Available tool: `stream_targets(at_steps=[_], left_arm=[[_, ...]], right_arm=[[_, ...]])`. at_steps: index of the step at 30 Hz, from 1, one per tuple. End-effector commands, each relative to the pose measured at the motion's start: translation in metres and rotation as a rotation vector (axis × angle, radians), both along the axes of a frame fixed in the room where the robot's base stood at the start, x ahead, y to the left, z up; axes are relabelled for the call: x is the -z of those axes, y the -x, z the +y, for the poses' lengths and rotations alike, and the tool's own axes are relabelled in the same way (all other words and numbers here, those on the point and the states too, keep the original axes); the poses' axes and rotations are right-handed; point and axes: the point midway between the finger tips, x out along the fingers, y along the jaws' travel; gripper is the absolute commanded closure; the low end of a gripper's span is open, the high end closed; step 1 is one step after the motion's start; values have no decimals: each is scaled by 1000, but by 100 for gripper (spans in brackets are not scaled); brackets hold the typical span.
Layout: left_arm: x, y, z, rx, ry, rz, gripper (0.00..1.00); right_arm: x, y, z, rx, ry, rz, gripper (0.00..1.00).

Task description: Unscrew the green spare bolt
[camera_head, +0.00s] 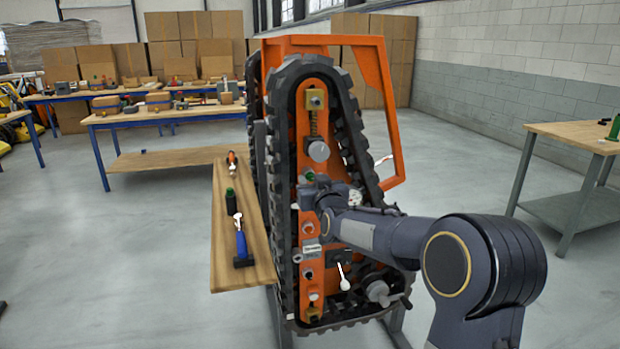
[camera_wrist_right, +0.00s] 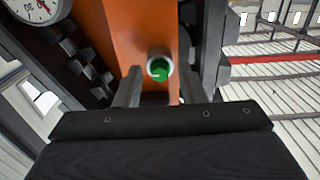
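The green spare bolt (camera_wrist_right: 159,70) sits on the orange side plate (camera_wrist_right: 145,30) of the tracked carrier, inside a pale round collar. In the head view a small bit of the green bolt (camera_head: 310,176) shows just above my right gripper (camera_head: 308,190). In the right wrist view the two fingers of my right gripper (camera_wrist_right: 160,90) stand apart, one to each side and slightly below the bolt. The gripper is open, and I cannot tell whether either finger touches the bolt. My left gripper is not in view.
The upright black track (camera_head: 357,130) surrounds the orange plate. A wooden board (camera_head: 262,262) left of it holds a blue-handled hammer (camera_head: 241,245), a dark green-topped cylinder (camera_head: 231,202) and an orange-handled tool (camera_head: 231,158). A gauge (camera_wrist_right: 35,8) is nearby. Open floor lies left and right.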

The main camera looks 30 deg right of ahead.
Motion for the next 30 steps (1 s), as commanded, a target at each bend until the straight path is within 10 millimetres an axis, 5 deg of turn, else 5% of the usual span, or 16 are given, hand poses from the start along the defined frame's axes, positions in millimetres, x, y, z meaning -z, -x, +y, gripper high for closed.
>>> stream_targets(at_steps=[2, 11, 17, 24, 30], left_arm=[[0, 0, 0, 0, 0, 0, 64], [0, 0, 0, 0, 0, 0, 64], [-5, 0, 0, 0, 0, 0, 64], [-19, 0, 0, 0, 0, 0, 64], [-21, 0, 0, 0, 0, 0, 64]], right_arm=[[0, 0, 0, 0, 0, 0, 64], [0, 0, 0, 0, 0, 0, 100], [-2, 0, 0, 0, 75, 18, 100], [-2, 0, 2, -2, 580, 139, 100], [0, 0, 1, -1, 820, 197, 100]])
